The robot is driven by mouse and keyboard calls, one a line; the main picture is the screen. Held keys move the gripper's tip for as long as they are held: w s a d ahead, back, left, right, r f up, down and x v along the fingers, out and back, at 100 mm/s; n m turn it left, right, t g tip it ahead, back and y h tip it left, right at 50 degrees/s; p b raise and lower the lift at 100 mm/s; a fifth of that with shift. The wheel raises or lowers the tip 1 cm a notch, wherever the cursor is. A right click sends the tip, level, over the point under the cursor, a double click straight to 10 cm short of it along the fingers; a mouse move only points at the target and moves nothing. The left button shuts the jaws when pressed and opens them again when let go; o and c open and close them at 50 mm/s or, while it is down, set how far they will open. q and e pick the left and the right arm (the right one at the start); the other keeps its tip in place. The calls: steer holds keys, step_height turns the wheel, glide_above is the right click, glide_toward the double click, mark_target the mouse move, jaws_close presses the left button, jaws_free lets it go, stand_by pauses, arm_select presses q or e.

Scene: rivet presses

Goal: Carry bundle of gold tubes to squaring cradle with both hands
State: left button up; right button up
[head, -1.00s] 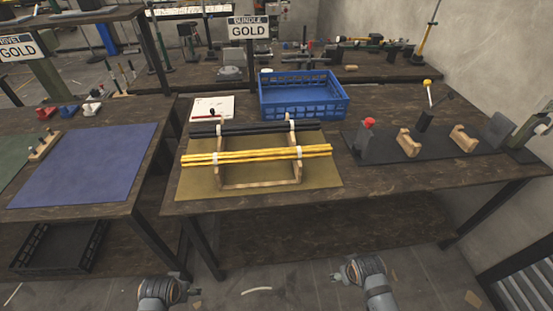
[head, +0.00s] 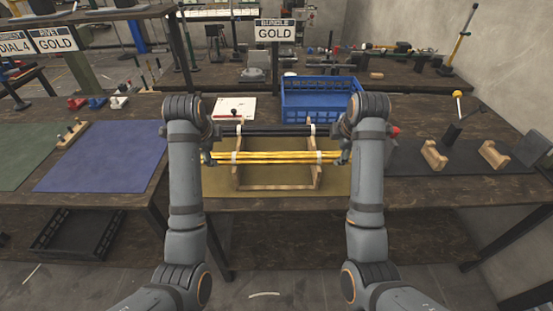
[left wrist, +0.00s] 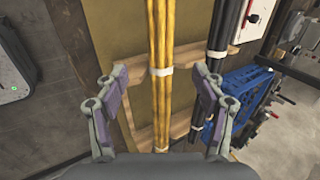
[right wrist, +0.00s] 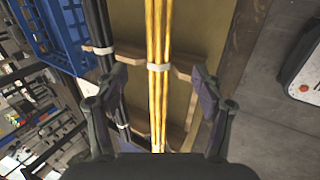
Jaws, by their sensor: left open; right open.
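A bundle of gold tubes (head: 270,157) with white ties lies across the front of a wooden rack (head: 275,185) on an olive mat. My left gripper (head: 211,155) is open at the bundle's left end. In the left wrist view the gold tubes (left wrist: 162,100) run between its spread fingers, near a white tie. My right gripper (head: 344,153) is open at the right end. In the right wrist view the tubes (right wrist: 156,95) pass between its open fingers. The squaring cradle looks to be the dark base with wooden V-blocks (head: 434,154) at the right, partly hidden by my right arm.
A bundle of black tubes (head: 262,131) lies on the rack just behind the gold one. A post with a yellow knob (head: 457,94) rises beside the cradle.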

mark_target(221, 157)
arm_select(q)
steer(key=x, duration=1)
steer(key=shift+w, duration=0.1)
arm_select(e)
steer(key=x, duration=1)
steer(key=shift+w, duration=0.1)
arm_select(q)
steer(key=shift+c, duration=0.4)
arm_select(e)
steer(key=shift+d, duration=0.1)
steer(key=shift+c, duration=0.4)
arm_select(q)
jaws_close()
arm_select(e)
jaws_close()
